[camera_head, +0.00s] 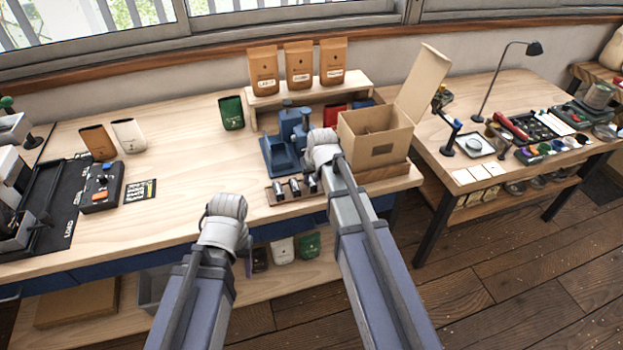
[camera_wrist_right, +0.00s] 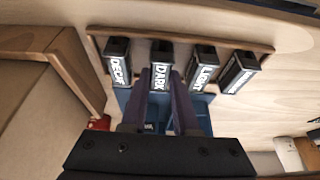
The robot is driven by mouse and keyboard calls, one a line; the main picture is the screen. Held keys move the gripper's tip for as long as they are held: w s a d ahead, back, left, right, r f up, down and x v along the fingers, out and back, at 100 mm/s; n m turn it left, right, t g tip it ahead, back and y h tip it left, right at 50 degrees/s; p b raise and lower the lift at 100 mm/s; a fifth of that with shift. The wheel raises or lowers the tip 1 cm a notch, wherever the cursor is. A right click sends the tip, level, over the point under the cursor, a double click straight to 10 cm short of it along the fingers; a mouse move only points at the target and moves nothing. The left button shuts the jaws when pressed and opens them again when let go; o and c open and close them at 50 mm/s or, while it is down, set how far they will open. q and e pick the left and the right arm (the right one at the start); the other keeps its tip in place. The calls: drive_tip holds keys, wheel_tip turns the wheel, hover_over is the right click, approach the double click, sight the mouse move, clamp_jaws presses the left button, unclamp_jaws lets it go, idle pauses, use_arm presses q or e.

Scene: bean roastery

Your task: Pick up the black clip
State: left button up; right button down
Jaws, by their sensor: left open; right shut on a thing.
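Several small black clips with white labels stand in a row on a wooden rack (camera_wrist_right: 270,46), which also shows in the head view (camera_head: 270,199). In the right wrist view the clip labelled DARK (camera_wrist_right: 160,54) lies between the tips of my right gripper (camera_wrist_right: 166,75), which is shut on it. Clips labelled DECAF (camera_wrist_right: 118,66) and LIGHT (camera_wrist_right: 205,70) stand on either side. In the head view my right wrist (camera_head: 322,148) is over the rack and its fingers are hidden. My left gripper (camera_head: 228,215) is open, over the bench front, its fingertips mostly hidden.
An open cardboard box (camera_head: 377,150) stands close right of my right gripper. A blue device (camera_head: 280,156) stands behind the rack. Kraft bags (camera_head: 299,63) stand on a shelf behind. The bench left of the rack (camera_head: 195,165) is clear.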

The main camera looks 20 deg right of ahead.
use_arm(q)
wheel_tip(320, 180, up, 10)
drive_tip(key=p, duration=0.9)
drive_tip(key=shift+f, duration=0.15)
drive_tip(key=shift+c, duration=0.6)
drive_tip(key=shift+a, duration=0.1)
